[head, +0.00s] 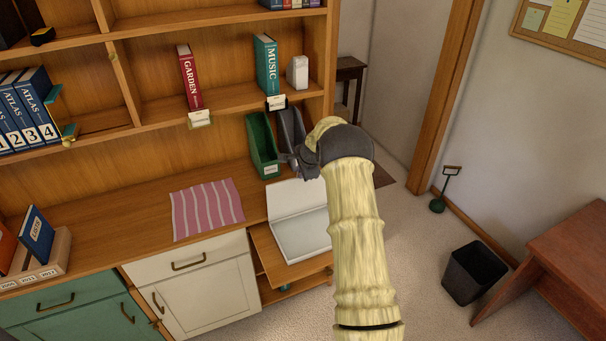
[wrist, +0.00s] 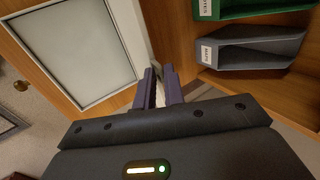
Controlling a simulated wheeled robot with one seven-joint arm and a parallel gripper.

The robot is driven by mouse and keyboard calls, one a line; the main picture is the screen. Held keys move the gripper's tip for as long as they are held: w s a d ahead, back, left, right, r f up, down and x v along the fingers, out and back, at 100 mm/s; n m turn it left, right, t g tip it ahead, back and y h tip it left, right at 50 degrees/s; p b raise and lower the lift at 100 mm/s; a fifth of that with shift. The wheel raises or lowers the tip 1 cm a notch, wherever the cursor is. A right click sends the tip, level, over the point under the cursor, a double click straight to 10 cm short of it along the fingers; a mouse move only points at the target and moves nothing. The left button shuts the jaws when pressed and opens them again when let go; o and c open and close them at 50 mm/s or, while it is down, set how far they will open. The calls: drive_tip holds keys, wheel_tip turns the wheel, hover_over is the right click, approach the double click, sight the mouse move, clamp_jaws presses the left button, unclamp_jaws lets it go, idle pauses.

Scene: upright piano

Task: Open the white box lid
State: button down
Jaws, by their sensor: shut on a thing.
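The white box (head: 300,237) sits on a pulled-out wooden board below the desk top. Its white lid (head: 292,199) is raised and leans back toward the shelf, so the pale grey inside shows. In the wrist view the box (wrist: 75,50) lies at the upper left, with the edge of the lid (wrist: 137,30) running down toward my fingers. My gripper (head: 292,160) is at the lid's upper edge. In the wrist view my gripper (wrist: 163,78) has its dark fingers close together around a pale strip of the lid; the exact contact is partly hidden.
A green file holder (head: 262,146) and a grey file holder (head: 291,130) stand just behind the lid. A pink striped cloth (head: 207,209) lies to the left on the desk. A black bin (head: 473,273) and a wooden bench (head: 560,255) are on the right. Carpet between is clear.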

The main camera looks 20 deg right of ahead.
drive_tip(key=shift+w+r, duration=0.25)
drive_tip(key=shift+w, duration=0.05)
drive_tip(key=c, duration=1.9)
unclamp_jaws()
drive_tip(key=shift+w, duration=0.1)
drive_tip(key=shift+f, duration=0.15)
drive_tip(key=b+v, duration=0.3)
drive_tip(key=v, duration=1.4)
drive_tip(key=shift+r+b, duration=0.2)
drive_tip(key=shift+b, duration=0.2)
drive_tip(key=shift+a, duration=0.1)
